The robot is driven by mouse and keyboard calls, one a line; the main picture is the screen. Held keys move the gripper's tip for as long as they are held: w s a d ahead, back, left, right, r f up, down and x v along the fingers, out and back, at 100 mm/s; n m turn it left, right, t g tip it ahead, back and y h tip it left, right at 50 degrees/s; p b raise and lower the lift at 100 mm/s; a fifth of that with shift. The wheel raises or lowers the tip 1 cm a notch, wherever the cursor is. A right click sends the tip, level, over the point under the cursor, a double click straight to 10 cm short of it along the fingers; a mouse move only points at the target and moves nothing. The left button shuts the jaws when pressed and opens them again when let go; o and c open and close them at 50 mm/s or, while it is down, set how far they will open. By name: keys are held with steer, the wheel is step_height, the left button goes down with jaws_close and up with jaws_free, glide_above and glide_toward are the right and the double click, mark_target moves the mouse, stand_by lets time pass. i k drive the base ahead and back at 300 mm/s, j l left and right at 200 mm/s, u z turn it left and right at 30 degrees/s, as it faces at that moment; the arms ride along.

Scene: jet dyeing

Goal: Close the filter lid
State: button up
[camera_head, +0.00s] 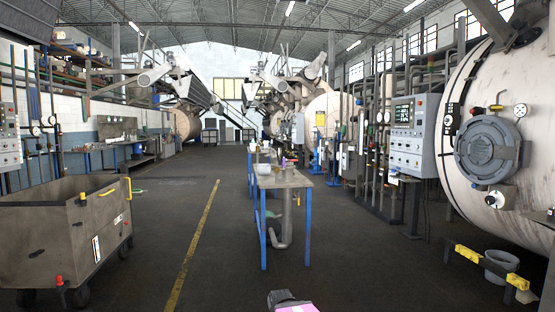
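A round grey lid (488,148) with a darker raised centre sits on the front of the large pale vessel (462,95) at the right. It lies close against the vessel; I cannot tell whether it is fully shut or whether it is the filter lid. A round gauge (520,110) and a white dial (494,199) are beside it. No other clear filter lid shows. A dark and pink part, which seems to be my arm, shows at the bottom edge, well to the left of and apart from the grey lid. My gripper's fingers are not visible.
A table (284,179) with blue legs and small items stands ahead. A wheeled grey cart (65,235) is at the left. A control panel (407,148) stands left of the vessel. A low yellow-marked rail (488,262) and a grey bucket (501,266) are below it. The left-middle floor is clear.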

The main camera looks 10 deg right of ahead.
mark_target(272, 154)
steer(key=i+j+z, duration=0.15)
steer(key=i, duration=0.45)
steer(key=i+j+z, duration=0.15)
steer(key=i+j, duration=0.3)
steer(key=i, duration=0.15)
steer(key=i+j+z, duration=0.15)
steer(key=i+j, duration=0.25)
steer(key=i, duration=0.15)
